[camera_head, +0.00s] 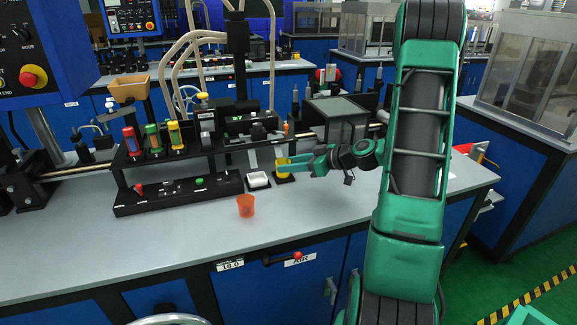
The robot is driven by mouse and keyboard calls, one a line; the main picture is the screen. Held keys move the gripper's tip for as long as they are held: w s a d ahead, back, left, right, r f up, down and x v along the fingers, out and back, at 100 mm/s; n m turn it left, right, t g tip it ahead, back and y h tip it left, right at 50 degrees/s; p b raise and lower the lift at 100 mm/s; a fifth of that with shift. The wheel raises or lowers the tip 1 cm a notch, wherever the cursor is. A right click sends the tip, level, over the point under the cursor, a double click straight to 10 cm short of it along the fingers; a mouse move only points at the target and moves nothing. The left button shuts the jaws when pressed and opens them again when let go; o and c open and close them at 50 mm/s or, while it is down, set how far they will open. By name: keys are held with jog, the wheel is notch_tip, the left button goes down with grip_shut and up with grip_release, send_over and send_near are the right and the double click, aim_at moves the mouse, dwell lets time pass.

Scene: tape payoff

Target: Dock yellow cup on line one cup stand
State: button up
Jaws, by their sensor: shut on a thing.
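The yellow cup (282,171) is upright near the middle of the bench, right of a small white dish. My gripper (286,166) reaches in from the right, level, and is shut on the cup; its fingers hide part of the cup's side. A small black square base (291,179) shows directly under the cup and may be the cup stand. I cannot tell whether the cup rests on it or hangs just above it.
An orange cup (246,206) stands on the open bench top (130,245) in front. The white dish (258,180) sits just left of the yellow cup. A grey-topped machine (338,110) is behind my gripper.

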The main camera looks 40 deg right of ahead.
jog(key=shift+f, duration=0.55)
dwell(0.7)
jog(key=o, duration=0.7)
jog(key=shift+v, duration=5.5)
